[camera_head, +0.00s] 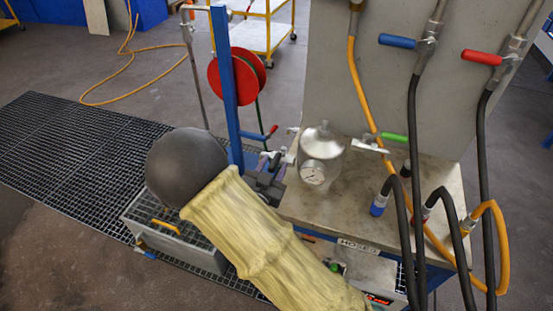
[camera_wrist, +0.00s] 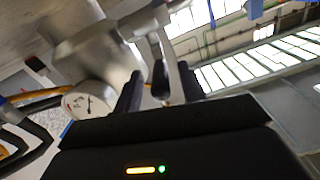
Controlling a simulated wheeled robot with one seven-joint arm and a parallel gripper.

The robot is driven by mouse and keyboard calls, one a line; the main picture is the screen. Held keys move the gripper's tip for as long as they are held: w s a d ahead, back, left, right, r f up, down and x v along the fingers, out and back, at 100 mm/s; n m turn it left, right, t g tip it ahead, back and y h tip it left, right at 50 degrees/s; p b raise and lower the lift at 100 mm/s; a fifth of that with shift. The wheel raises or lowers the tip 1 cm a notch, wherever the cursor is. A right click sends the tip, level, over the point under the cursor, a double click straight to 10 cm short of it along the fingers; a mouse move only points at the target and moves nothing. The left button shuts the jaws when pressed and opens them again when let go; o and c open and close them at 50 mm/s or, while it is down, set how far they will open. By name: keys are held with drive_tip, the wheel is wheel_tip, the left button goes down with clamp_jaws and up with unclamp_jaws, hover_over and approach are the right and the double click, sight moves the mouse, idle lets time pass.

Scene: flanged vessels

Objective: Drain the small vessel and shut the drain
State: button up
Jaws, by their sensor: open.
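The small vessel (camera_head: 322,142) is a shiny metal pot with a domed lid on the bench, with a round dial gauge (camera_head: 313,172) on its front. In the wrist view the vessel (camera_wrist: 100,55) is blurred at the upper left, its gauge (camera_wrist: 88,102) below. My gripper (camera_head: 282,165) is just left of the vessel, partly hidden by my sleeved arm. In the wrist view my gripper (camera_wrist: 160,88) has its two dark fingers apart, with a grey lever-like part (camera_wrist: 153,50) seen between or beyond them. I cannot tell whether they touch it. The drain outlet is not clearly visible.
The bench top (camera_head: 350,205) holds several hoses at right. A green-handled valve (camera_head: 394,137) is right of the vessel. Blue (camera_head: 397,41) and red (camera_head: 482,57) handles are on the back panel's pipes. A blue post (camera_head: 225,85) with a red reel stands left. A grating (camera_head: 75,140) covers the floor.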

drive_tip(key=shift+x, duration=1.3)
clamp_jaws()
